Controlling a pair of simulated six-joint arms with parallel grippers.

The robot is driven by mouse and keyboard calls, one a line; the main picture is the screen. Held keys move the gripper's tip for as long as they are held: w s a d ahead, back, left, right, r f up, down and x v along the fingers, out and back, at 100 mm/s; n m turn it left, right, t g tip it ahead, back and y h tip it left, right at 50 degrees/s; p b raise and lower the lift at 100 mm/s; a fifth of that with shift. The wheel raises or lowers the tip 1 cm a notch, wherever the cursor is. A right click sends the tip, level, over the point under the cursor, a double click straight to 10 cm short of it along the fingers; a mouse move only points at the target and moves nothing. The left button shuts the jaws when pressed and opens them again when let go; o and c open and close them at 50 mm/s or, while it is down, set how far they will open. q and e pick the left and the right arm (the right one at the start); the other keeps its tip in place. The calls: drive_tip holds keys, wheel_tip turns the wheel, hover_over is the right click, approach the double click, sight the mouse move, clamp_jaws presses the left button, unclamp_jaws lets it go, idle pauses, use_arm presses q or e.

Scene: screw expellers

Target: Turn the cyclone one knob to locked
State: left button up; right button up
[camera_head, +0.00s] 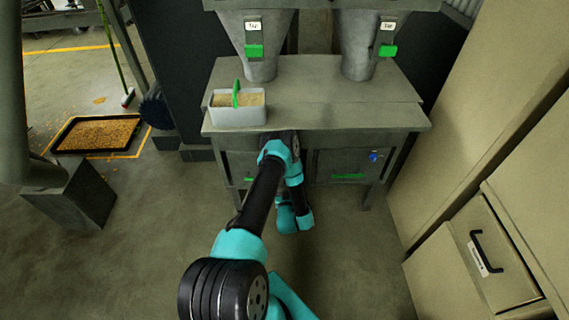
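Two grey cone-shaped hoppers stand on a metal bench, a left one (262,70) and a right one (357,66). Each carries a small white label, too small to read, and a green tab: the left tab (254,51) and the right tab (388,51). A blue knob (375,157) sits on the right front panel under the bench top. I cannot tell which of these is the cyclone one knob, or its setting. One of my black and teal arms reaches up to the bench front and covers part of the left panel. No gripper fingers show.
A white bin (237,116) of grain with a green handle stands on the bench (330,105) at left. A black tray (98,134) of grain lies on the floor at left. Beige cabinets (480,120) close off the right side. Floor between is clear.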

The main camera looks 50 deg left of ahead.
use_arm(q)
drive_tip(key=x, duration=1.5)
drive_tip(key=shift+w+a, duration=0.2)
drive_tip(key=shift+a, duration=0.05)
clamp_jaws()
